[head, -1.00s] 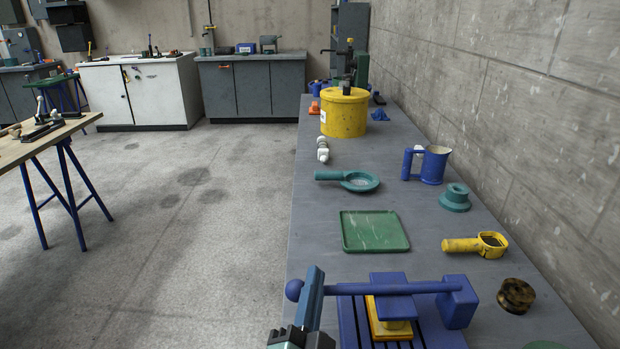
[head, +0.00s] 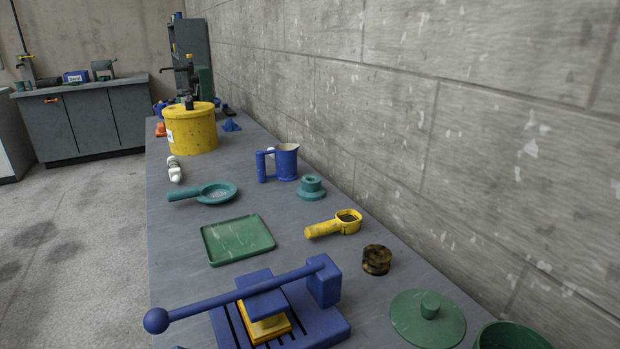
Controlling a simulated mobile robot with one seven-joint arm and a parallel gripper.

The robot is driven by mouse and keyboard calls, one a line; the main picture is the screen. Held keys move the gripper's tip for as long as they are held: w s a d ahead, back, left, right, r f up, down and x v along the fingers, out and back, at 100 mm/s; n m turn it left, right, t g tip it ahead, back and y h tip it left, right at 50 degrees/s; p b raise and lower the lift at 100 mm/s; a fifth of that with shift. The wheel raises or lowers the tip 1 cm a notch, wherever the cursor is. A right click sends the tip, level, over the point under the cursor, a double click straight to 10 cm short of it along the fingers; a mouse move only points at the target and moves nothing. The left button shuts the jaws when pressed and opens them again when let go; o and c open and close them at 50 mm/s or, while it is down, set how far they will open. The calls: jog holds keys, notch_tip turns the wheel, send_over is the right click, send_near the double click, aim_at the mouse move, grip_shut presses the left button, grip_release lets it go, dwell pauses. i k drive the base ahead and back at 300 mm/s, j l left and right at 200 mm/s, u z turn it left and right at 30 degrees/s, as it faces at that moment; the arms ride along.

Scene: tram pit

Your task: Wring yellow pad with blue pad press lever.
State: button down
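The blue press (head: 330,328) stands at the near end of the grey bench. Its lever (head: 222,297) runs from the hinge block (head: 323,281) down left to a round knob (head: 156,320) beyond the bench's left edge in the picture. The blue pad (head: 266,303) sits under the lever. The yellow pad (head: 264,330) lies below it on the slotted base, partly hidden by the blue pad. I cannot tell whether the two pads touch. My gripper does not show clearly in the head view now.
A green tray (head: 237,240) lies behind the press. A yellow-handled scoop (head: 333,225), brown puck (head: 377,260) and green lid (head: 427,319) lie to the right. A green strainer (head: 202,192), blue jug (head: 282,163) and yellow drum (head: 191,131) stand farther back. A concrete wall bounds the right.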

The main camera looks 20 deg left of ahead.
aim_at(261, 293)
jog(key=k, duration=1)
